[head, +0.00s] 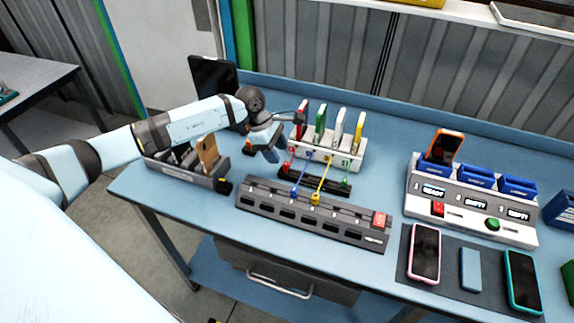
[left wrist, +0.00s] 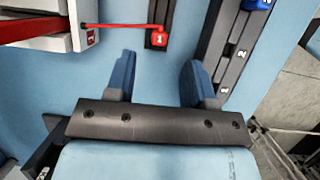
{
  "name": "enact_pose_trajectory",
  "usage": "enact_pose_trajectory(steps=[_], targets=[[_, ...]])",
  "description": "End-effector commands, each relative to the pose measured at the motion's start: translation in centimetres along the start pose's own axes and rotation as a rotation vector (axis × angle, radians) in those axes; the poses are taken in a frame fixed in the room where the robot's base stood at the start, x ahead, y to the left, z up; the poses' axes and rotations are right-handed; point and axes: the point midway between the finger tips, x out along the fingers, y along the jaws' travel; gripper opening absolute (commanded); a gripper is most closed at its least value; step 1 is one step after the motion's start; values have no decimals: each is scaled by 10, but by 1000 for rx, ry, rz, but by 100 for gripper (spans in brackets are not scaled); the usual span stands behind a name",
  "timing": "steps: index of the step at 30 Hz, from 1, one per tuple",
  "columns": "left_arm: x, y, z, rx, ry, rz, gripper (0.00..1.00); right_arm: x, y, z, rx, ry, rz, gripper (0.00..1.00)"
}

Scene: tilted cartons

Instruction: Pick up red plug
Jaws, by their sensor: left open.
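The red plug (head: 288,165) sits at the left end of a short black holder strip (head: 318,185). In the left wrist view the red plug (left wrist: 158,39) is marked 1, and a red cable runs left from it to a white rack (left wrist: 58,32). My left gripper (head: 272,155) is just left of the red plug in the head view. In the left wrist view the left gripper (left wrist: 158,75) is open with nothing between its fingers; the red plug shows beyond the fingertips, in line with the gap. My right gripper is not in view.
Blue, yellow and green plugs stand close by, with cables from the white rack (head: 340,154). A long grey socket strip (head: 300,212) lies in front. A grey organizer (head: 185,172) is at left. A charging station (head: 470,215) and several phones are at right.

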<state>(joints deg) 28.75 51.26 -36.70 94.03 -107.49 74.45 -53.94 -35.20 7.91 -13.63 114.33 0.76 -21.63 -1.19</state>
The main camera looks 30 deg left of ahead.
Motion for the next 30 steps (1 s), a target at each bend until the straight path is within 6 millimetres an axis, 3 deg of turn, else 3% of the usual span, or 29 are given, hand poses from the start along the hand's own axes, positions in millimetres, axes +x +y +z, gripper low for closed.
enact_pose_trajectory(steps=[5,15,22,23,29,30], targets=[[12,0,3,-1,-2,-1,49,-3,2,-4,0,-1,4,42],[55,1,6,-2,-1,-1,49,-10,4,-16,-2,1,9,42],[57,2,5,-1,-1,1,49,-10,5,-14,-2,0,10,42],[57,2,5,-1,-1,0,47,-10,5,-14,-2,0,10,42],[57,2,5,-1,-1,1,1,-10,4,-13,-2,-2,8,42],[57,2,5,-1,-1,1,0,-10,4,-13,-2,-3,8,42]])
